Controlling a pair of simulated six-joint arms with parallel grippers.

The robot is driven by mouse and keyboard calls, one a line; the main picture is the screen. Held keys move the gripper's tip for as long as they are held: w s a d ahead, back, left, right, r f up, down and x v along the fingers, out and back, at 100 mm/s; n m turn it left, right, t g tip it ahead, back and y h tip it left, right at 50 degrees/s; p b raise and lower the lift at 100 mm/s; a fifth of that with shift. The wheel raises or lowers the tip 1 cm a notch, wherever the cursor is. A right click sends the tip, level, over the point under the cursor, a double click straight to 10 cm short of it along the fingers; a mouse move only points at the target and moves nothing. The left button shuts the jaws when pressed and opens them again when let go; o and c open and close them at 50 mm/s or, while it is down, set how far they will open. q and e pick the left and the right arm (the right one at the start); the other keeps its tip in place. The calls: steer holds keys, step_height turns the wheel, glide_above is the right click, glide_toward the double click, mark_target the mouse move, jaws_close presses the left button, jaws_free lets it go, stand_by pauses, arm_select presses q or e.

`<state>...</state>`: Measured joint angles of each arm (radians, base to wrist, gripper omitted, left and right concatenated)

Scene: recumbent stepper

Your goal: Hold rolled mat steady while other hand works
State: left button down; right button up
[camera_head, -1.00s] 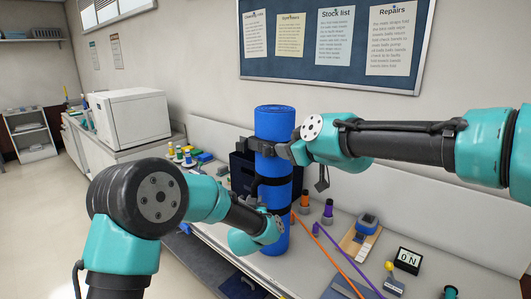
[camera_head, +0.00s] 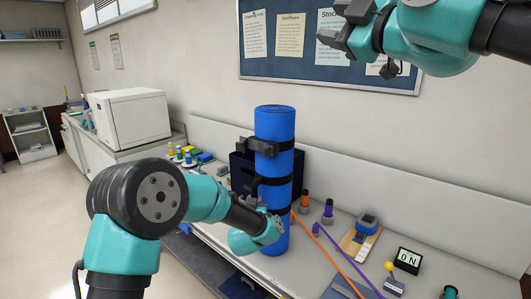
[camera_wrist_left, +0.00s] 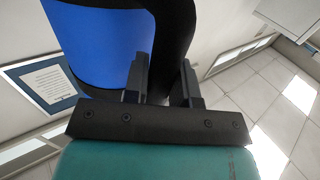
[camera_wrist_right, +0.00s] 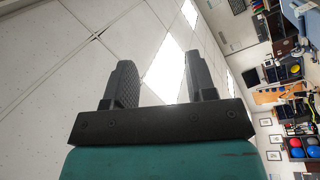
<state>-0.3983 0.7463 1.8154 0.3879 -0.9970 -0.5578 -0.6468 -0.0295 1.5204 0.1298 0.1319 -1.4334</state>
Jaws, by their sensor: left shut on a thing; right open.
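The blue rolled mat (camera_head: 275,128) stands upright on the bench, with black straps around it. A black clip-like block (camera_head: 262,147) sits at its upper strap and sticks out to the left. The mat's blue surface (camera_wrist_left: 95,45) also shows in the left wrist view. My right gripper (camera_head: 337,25) is open and empty, high at the top right, clear of the mat.
An orange-topped holder (camera_head: 304,199) and a purple-topped one (camera_head: 328,208) stand right of the mat, with bands trailing forward. A blue device (camera_head: 367,224) and a small display (camera_head: 407,261) lie further right. A dark bin (camera_head: 240,168) stands behind the mat.

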steer(key=w+a+f+m+t+h, duration=0.75)
steer(key=w+a+m+h, duration=0.25)
steer(key=w+a+m, duration=0.5)
steer(key=m+g+h, duration=0.9)
steer(key=m+h, duration=0.3)
steer(key=h, duration=0.1)
glide_toward(263, 149)
steer(key=x, duration=0.2)
steer(key=shift+w+d+f, duration=0.15)
steer(key=shift+w+f, duration=0.05)
steer(key=shift+f, duration=0.05)
steer(key=shift+x, duration=0.8)
steer(key=shift+r+x, duration=0.15)
steer(key=shift+x, duration=1.35)
steer(key=shift+r+x, duration=0.1)
steer(key=shift+x, duration=1.4)
steer(key=shift+c, duration=0.3)
